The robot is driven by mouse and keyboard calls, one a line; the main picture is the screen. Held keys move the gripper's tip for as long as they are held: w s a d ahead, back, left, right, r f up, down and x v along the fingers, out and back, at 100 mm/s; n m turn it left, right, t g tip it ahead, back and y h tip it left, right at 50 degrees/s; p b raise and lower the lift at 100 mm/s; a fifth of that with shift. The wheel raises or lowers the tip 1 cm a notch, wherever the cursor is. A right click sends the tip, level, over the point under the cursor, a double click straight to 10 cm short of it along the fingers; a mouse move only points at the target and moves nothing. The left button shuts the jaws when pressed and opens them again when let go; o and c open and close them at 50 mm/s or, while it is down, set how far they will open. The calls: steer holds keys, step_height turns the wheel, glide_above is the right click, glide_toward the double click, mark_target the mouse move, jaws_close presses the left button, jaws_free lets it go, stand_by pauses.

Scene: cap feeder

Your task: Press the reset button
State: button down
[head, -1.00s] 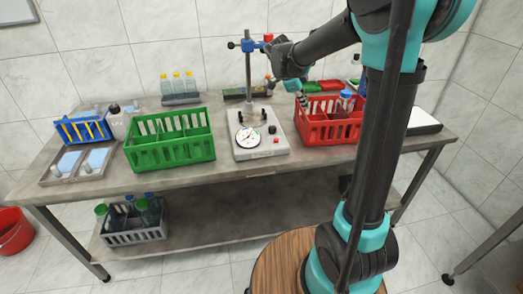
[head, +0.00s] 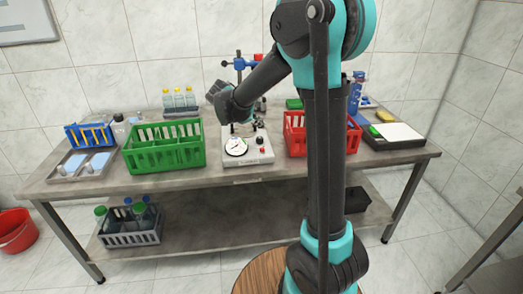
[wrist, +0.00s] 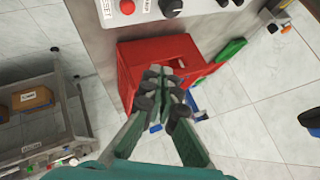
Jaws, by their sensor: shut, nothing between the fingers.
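The test device (head: 231,160) is a pale box on the bench with a round dial on its front panel. Its red reset button (head: 263,150) is at the right front of the panel. In the wrist view the red button (wrist: 127,7) is cut close to the top edge, beside lettering that reads RESET. My gripper (wrist: 165,82) is shut and empty, its fingertips together. In the wrist picture the fingertips are below and right of the button, apart from it. In the head view my arm reaches over the device's left rear, and the fingertips are hard to make out.
A green crate (head: 165,158) stands left of the device, and a red crate (head: 297,141) stands close on its right. A clamp stand (head: 239,62) rises behind the device. A black knob (wrist: 171,8) sits beside the button. A black-and-white flat instrument (head: 398,132) is at the right.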

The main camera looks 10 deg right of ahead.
mark_target(261, 150)
steer(key=shift+f, duration=4.15)
steer(key=shift+f, duration=0.1)
steer(key=shift+f, duration=0.3)
steer(key=shift+f, duration=0.4)
steer(key=shift+r, duration=0.85)
steer(key=shift+r, duration=2.5)
